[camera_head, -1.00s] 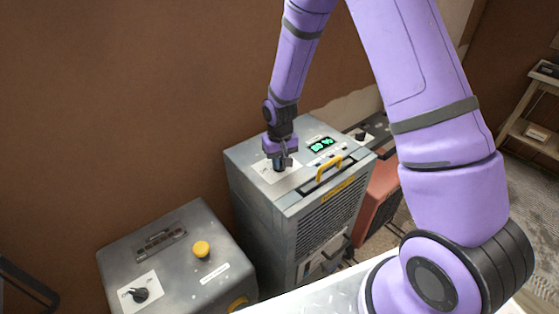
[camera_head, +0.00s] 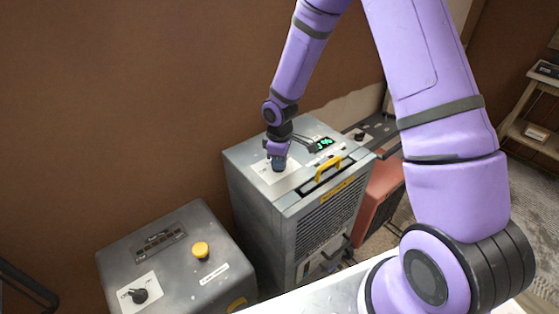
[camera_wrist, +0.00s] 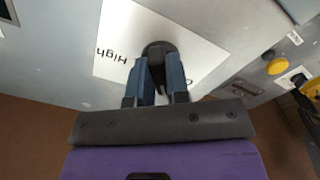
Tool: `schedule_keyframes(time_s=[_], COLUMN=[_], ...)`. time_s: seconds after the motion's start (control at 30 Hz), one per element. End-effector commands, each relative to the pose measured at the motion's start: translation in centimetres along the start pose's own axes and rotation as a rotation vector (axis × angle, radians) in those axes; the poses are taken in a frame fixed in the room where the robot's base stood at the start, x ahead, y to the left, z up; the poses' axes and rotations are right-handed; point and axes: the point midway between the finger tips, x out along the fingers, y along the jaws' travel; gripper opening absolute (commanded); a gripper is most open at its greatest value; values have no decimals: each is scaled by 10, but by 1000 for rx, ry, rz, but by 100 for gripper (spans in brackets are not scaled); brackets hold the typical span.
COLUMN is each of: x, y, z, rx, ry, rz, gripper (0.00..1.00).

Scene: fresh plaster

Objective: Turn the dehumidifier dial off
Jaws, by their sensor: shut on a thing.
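The dehumidifier (camera_head: 292,205) is the grey box with a lit green display (camera_head: 324,144) and a yellow handle (camera_head: 328,168) on top. Its black dial (camera_wrist: 158,48) sits on a white label plate (camera_wrist: 122,45) where "High" reads upside down in the wrist view; the other lettering is partly hidden by a finger. My gripper (camera_wrist: 159,72) is shut on the dial, with one blue finger on each side of it. In the head view my gripper (camera_head: 279,164) is low over the plate and hides the dial.
A second grey box (camera_head: 215,240) with a yellow button (camera_head: 201,250) and a black knob (camera_head: 140,296) stands at the left front. A red unit (camera_head: 380,198) stands close to the right of the dehumidifier. A brown wall (camera_head: 130,110) is behind.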

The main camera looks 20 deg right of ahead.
Motion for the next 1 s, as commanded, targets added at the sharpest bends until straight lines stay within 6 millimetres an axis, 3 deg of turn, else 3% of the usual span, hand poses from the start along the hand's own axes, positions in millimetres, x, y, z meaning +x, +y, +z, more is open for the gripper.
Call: schedule_keyframes(time_s=[0.43,1.0], x=[0,0], y=[2,2], z=[0,-1], rx=[-311,-406], ry=[2,1], rz=[2,2], gripper=[0,0])
